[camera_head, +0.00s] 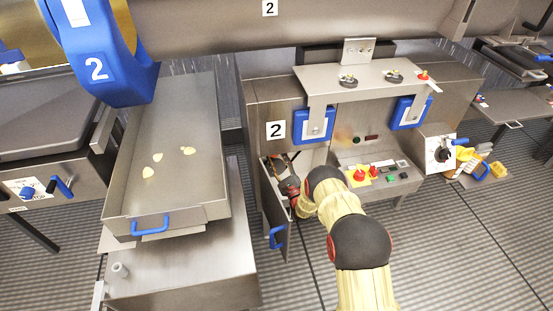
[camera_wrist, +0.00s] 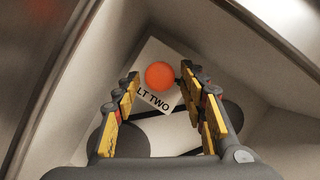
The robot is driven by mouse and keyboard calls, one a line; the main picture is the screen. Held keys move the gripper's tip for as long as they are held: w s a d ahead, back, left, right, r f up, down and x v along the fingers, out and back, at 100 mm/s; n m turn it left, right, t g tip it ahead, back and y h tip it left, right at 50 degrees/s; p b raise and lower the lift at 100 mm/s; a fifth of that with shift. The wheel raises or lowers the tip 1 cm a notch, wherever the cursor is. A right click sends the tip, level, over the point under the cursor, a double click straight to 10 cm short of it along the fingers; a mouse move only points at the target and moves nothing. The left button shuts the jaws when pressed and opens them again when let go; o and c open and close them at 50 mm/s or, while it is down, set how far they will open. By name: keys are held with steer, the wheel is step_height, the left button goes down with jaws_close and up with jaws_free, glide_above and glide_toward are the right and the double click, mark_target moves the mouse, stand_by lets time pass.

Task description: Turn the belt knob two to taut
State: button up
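The orange round belt knob (camera_wrist: 160,75) shows in the wrist view in front of a white label plate (camera_wrist: 158,100) whose visible lettering ends in "LT TWO". My gripper (camera_wrist: 163,88) is open, with one yellow-and-dark finger to the left and one to the right of the knob in the picture. I cannot tell whether the fingers touch it. In the head view my gripper (camera_head: 279,165) reaches into the open compartment on the left of the machine marked 2. The knob is hidden there.
The compartment's metal walls (camera_wrist: 50,75) stand close on both sides of my gripper. Its open door (camera_head: 275,222) with a blue handle stands left of my arm. A control panel (camera_head: 378,172) with red buttons is to the right. A tray (camera_head: 160,190) with pale pieces lies left.

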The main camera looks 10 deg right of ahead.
steer(key=shift+o, duration=0.3)
steer(key=v, duration=1.2)
stand_by(0.3)
